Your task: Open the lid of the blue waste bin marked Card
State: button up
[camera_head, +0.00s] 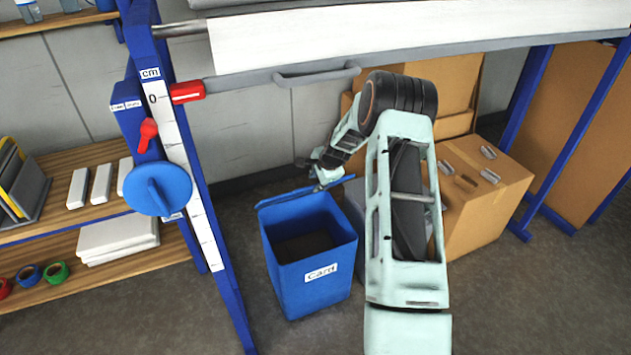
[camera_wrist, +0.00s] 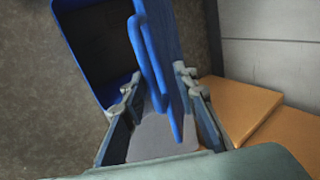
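The blue waste bin (camera_head: 290,275) marked Card stands on the floor under the bench, left of my arm. Its top is open and its dark inside shows. Its blue lid (camera_head: 285,199) stands raised at the back rim, seen nearly edge-on. In the wrist view the bin (camera_wrist: 75,45) is at the upper left and the lid (camera_wrist: 165,60) runs between my fingers. My gripper (camera_head: 322,176) is at the lid's upper right part. In the wrist view my gripper (camera_wrist: 158,82) has its fingers apart, one on each side of the lid. Firm contact cannot be told.
A grey bin (camera_head: 354,208) stands right of the blue one, partly hidden by my arm. Cardboard boxes (camera_head: 485,215) are behind and to the right. The bench's blue post (camera_head: 215,230) and a shelf (camera_head: 85,255) are on the left. Floor in front of the bin is clear.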

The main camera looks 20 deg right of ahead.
jog(key=p+v, duration=0.3)
jog(key=v, duration=0.7)
jog(key=shift+r, duration=0.15)
dwell(0.5)
dwell(0.7)
